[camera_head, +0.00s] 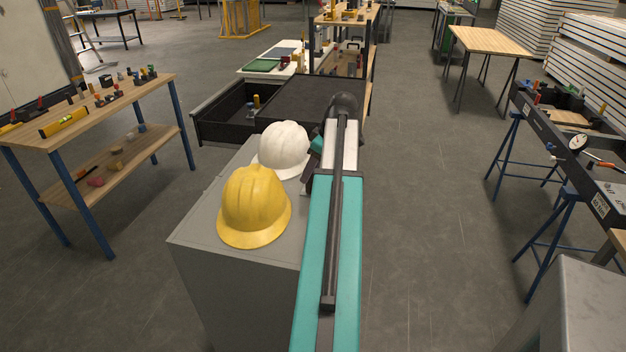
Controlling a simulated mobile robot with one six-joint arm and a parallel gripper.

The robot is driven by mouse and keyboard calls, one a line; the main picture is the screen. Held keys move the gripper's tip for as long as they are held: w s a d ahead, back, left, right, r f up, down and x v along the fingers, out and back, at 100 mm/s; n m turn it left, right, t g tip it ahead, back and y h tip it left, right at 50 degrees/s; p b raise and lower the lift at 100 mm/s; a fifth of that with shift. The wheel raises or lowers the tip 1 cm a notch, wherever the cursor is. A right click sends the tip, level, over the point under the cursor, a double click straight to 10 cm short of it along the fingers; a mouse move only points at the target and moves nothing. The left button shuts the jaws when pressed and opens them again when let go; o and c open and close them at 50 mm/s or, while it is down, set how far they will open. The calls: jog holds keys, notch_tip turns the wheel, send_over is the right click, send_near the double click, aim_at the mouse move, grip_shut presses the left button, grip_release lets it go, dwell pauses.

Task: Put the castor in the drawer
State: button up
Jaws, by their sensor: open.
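An open black drawer (222,133) sticks out to the left of a dark cabinet (310,98), beyond the helmets. A small yellow-and-black item stands inside it, too small to identify. I cannot pick out the castor. My teal arm reaches forward up the middle of the view. Its far end, with a dark joint and a small teal part beside the white helmet, hides what lies behind it. I cannot make out my gripper's fingers.
A yellow helmet (254,207) and a white helmet (284,149) sit on a grey cabinet (205,235) beside my arm. A wooden workbench (88,122) with several small items stands left. Trestles with a dark beam (548,125) stand right. Floor between is clear.

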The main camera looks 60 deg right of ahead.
dwell(0.3)
jog(key=shift+p+x, duration=0.8)
jog(key=shift+x, duration=1.85)
jog(key=shift+s+d, duration=0.1)
grip_shut()
